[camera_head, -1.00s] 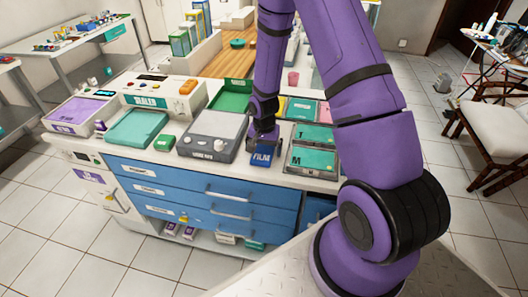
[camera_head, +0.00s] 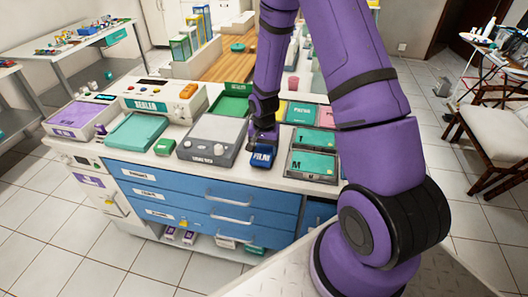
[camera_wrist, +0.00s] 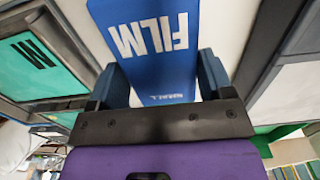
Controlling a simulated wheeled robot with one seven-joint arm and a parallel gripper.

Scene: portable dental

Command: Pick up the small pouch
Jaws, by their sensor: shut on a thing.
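I cannot tell whether the pouch is clear of the counter. Its underside is hidden.
A grey device (camera_head: 213,140) stands just left of the pouch, and a teal-lidded box (camera_head: 313,165) just right. A green tray (camera_head: 231,104) is behind. Blue drawers (camera_head: 200,190) are below the counter front. My arm hides part of the counter's right side.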

